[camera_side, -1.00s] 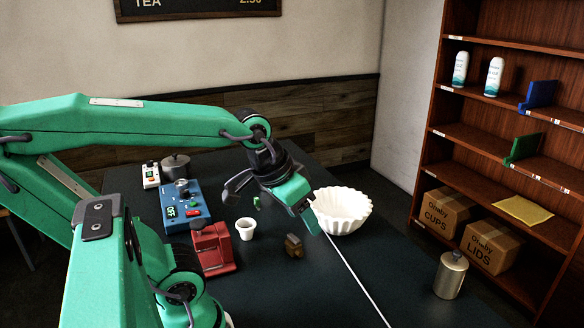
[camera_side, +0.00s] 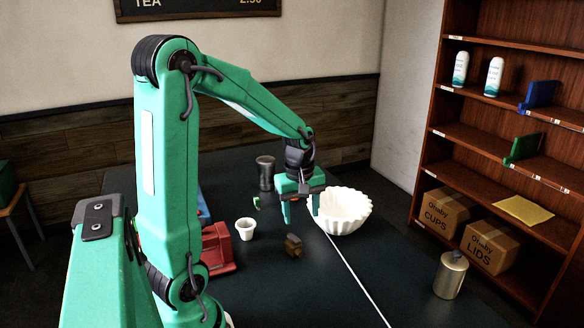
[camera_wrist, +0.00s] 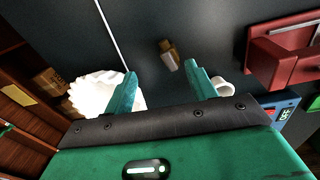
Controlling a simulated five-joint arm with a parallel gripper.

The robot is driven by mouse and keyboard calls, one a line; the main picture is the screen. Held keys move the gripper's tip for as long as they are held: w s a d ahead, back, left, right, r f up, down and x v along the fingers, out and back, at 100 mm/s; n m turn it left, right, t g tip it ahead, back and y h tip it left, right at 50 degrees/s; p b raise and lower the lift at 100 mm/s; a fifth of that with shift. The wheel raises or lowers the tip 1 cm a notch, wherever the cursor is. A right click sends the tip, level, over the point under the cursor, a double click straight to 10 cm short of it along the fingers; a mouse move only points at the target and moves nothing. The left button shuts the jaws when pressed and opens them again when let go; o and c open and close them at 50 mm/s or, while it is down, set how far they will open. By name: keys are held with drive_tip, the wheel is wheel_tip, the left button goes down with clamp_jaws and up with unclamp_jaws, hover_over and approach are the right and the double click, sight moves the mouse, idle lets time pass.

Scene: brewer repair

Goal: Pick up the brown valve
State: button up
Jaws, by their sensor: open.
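The brown valve (camera_side: 293,245) is a small brown and tan block-like part lying on the dark table, between the white cup and the fluted white bowl. In the wrist view the valve (camera_wrist: 170,55) shows just beyond the fingertips, near the gap between them. My gripper (camera_side: 301,216) points down above the table, a little behind and above the valve in the side view. Its two green fingers (camera_wrist: 160,68) are apart with nothing between them. They look clear of the valve.
The fluted white bowl (camera_side: 343,212) is close on the gripper's right. A white cup (camera_side: 245,228) and a red machine (camera_side: 219,250) stand to the left. A grey canister (camera_side: 265,172) stands behind. A thin white line (camera_side: 350,270) crosses the table, whose front is mostly clear.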

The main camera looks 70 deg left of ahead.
sight(294, 237)
drive_tip(key=a+f+n, duration=0.3)
drive_tip(key=a+f, duration=0.1)
drive_tip(key=shift+s+g, duration=0.1)
drive_tip(key=shift+g, duration=0.3)
drive_tip(key=shift+f, duration=1.3)
drive_tip(key=shift+f, duration=2.6)
drive_tip(key=c, duration=1.2)
